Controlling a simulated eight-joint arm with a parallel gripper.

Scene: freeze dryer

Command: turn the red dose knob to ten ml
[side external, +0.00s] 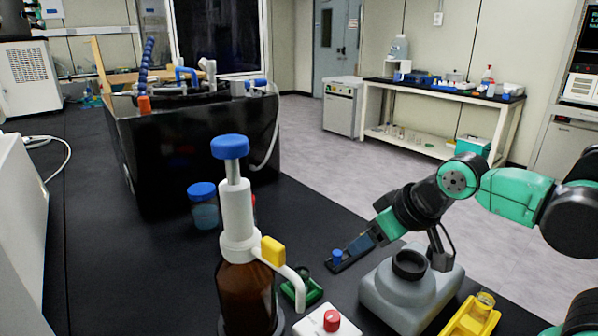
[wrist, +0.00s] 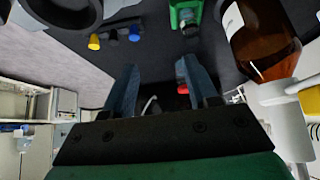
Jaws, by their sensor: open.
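A red knob (side external: 331,320) stands on a white box (side external: 318,327) at the bottom edge of the side external view, partly cut off. No scale can be read on it. A brown bottle (side external: 247,295) with a white dispenser (side external: 237,210), blue top and yellow block stands left of it. The bottle also shows at the upper right of the wrist view (wrist: 262,38). My gripper (side external: 350,253) is behind and above the white box, apart from it. Its blue fingers (wrist: 160,75) are spread and empty. A red object (wrist: 182,72) shows beyond the fingers; I cannot tell which.
A grey device with a round black top (side external: 408,264) stands right of the knob. A green holder (side external: 302,292) sits behind the box, a yellow tray (side external: 470,320) at right. A blue-capped jar (side external: 203,206) stands left.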

